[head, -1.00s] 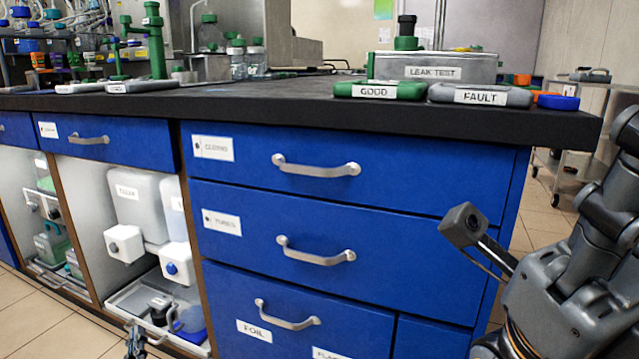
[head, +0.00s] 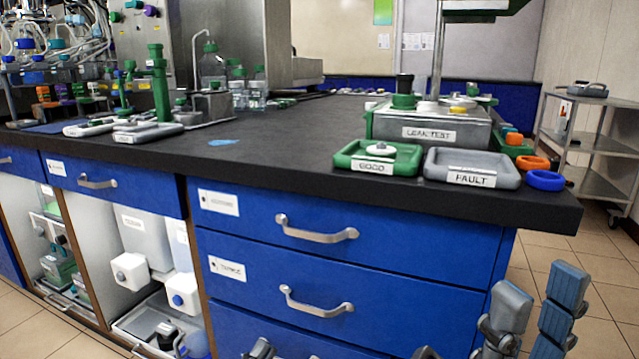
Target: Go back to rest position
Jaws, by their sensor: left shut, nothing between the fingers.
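My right gripper (head: 540,288) shows at the lower right, in front of the bench's right end. Its two blue-grey fingers point up with a gap between them, and nothing is seen between them. Small dark grey parts of mine, likely of my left gripper (head: 262,349), poke in at the bottom edge, in front of the drawers. It is shut and I see nothing held there. Most of it and both arms are below the picture.
A black benchtop (head: 290,150) sits over blue drawers (head: 255,217). Near its right end are a green GOOD tray (head: 345,160), a grey FAULT tray (head: 471,178), a LEAK TEST box (head: 430,133) and a blue ring (head: 545,180). A cart (head: 597,143) stands behind right. Floor is clear at right.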

